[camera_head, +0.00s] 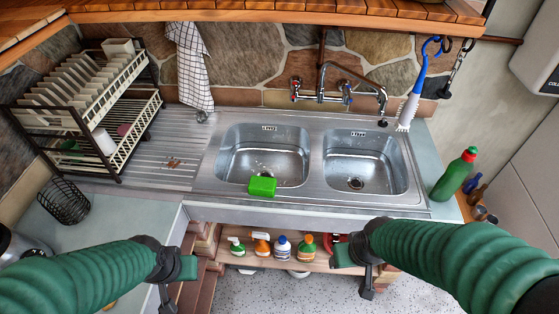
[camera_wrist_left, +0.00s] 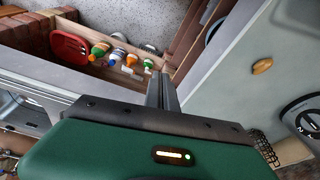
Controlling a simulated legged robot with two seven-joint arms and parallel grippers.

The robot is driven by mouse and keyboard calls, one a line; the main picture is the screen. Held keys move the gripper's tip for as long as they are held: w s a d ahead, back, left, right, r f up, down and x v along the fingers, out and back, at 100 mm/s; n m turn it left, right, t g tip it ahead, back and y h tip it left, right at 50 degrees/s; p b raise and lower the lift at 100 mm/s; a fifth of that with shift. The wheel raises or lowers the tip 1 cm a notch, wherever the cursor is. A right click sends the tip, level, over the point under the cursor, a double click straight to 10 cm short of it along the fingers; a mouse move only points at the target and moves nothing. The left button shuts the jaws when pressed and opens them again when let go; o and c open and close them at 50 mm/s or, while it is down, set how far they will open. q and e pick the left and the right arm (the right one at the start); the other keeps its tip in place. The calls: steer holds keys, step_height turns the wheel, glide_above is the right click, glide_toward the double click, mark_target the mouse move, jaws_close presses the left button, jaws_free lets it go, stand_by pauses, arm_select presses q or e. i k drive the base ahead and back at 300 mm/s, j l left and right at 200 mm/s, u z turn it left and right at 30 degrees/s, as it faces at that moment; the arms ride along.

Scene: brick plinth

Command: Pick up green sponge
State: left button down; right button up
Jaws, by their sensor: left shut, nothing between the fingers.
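The bright green sponge (camera_head: 262,186) lies at the front edge of the left sink basin (camera_head: 240,150). I cannot make it out in the left wrist view. My left gripper (camera_head: 165,297) is in front of the counter, to the left of the sponge and nearer to me, apart from it. Its fingers are shut and empty in the left wrist view (camera_wrist_left: 162,76). My right gripper (camera_head: 367,289) is in front of the counter, to the right of the sponge, and apart from it. Whether its fingers are open cannot be told.
A dish rack (camera_head: 90,105) with plates stands left of the sinks. A tap (camera_head: 345,90) rises behind the basins. A green bottle (camera_head: 455,175) stands at the right. Several spray and soap bottles (camera_head: 283,246) stand on a shelf below the counter. The ribbed drainboard (camera_head: 180,140) is mostly clear.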

mark_target(266, 187)
steer(key=i+l+z, duration=0.2)
steer(key=i+l, duration=0.65)
steer(key=i, duration=0.15)
